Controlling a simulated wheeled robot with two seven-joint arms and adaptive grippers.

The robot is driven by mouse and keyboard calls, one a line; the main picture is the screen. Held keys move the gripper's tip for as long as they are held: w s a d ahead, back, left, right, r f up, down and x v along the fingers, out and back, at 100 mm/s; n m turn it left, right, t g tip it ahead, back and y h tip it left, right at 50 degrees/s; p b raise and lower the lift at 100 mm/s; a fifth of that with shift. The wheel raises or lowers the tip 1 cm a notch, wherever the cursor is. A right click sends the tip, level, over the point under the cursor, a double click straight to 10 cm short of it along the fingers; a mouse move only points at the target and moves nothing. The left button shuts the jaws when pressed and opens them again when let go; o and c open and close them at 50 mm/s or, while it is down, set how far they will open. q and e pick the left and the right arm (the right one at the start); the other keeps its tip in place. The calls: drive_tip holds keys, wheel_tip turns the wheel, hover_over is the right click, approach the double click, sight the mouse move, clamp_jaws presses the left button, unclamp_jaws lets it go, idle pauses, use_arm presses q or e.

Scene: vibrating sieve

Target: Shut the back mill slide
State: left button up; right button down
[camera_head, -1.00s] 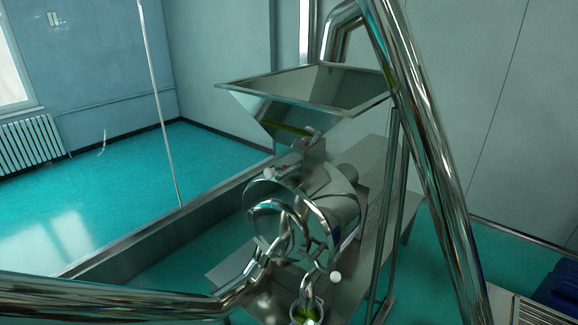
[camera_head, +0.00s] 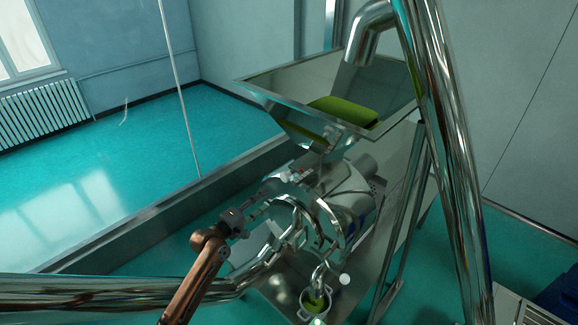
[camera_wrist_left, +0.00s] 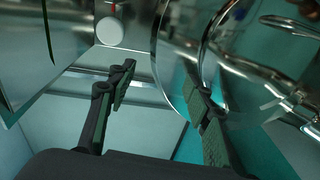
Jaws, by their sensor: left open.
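The mill (camera_head: 345,195) is a shiny metal drum under a wide square hopper (camera_head: 260,95) with green contents. Below the hopper's neck (camera_head: 315,150) are small fittings with a touch of red; I cannot make out the slide or its position for certain. My left gripper (camera_head: 256,212) is at the left of the mill's round front, below that neck. In the left wrist view the gripper (camera_wrist_left: 158,95) is open, its two dark fingers apart with nothing between them. A white round knob (camera_wrist_left: 110,32) with a red part above it lies beyond the fingers. The right gripper is not in view.
Thick shiny pipes (camera_head: 455,170) run down on the right and another (camera_head: 100,290) crosses the lower left. A round metal rim (camera_wrist_left: 165,55) is close to the right finger.

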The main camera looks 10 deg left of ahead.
use_arm(q)
drive_tip(key=h, duration=0.1)
approach(283, 178)
drive_tip(key=x, duration=0.3)
drive_tip(key=p+x, duration=0.2)
drive_tip(key=x, duration=0.5)
drive_tip(key=shift+d, duration=0.1)
drive_tip(key=shift+w+d, duration=0.15)
drive_tip(key=shift+w, duration=0.15)
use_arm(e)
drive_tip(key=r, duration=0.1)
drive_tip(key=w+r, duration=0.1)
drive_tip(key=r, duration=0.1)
use_arm(q)
drive_tip(key=c, duration=1.1)
clamp_jaws()
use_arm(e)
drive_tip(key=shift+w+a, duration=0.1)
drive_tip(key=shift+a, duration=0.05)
